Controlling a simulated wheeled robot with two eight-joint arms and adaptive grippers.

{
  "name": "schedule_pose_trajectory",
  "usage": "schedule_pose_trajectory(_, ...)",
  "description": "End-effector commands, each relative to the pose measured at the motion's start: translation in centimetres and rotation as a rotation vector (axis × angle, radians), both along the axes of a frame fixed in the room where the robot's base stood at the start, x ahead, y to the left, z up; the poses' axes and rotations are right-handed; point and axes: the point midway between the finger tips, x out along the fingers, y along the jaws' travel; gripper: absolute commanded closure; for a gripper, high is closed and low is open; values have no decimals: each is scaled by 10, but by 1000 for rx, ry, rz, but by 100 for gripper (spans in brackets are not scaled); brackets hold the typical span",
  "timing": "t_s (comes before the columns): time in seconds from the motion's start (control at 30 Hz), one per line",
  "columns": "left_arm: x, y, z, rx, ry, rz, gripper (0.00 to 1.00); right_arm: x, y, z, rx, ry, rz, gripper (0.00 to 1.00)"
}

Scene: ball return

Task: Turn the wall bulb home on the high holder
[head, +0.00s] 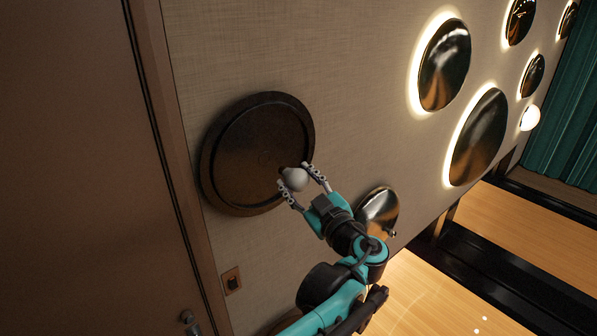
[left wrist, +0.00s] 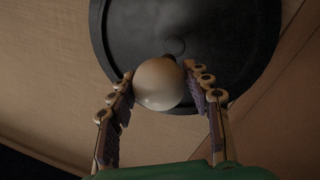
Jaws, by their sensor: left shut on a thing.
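The wall bulb (head: 294,179) is a round white globe in front of a dark round plate (head: 250,145) on the wall. It also shows in the left wrist view (left wrist: 159,84). My left gripper (head: 304,178) is shut on the bulb, with a finger on either side of it. In the left wrist view my left gripper (left wrist: 160,85) has the bulb between its fingertips, and a small dark round fitting (left wrist: 175,46) shows just behind the bulb on the plate. I cannot tell whether the bulb is seated in it. My right gripper is not in view.
A brown door (head: 80,170) with a handle (head: 188,320) stands at the left. A small wall plate (head: 232,281) is below the dark disc. Several shiny discs (head: 444,65), some backlit, cover the wall to the right. A lit globe (head: 530,118) and wooden lanes (head: 430,290) are at the right.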

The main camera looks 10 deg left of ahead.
Motion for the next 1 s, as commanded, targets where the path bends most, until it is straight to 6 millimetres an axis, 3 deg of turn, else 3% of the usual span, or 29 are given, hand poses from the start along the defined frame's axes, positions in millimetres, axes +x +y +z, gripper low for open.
schedule_pose_trajectory(0.37,-2,0,-2,6,-7,-12,86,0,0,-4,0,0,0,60)
schedule_pose_trajectory(1.0,33,44,-1,5,-6,-10,86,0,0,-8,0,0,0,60)
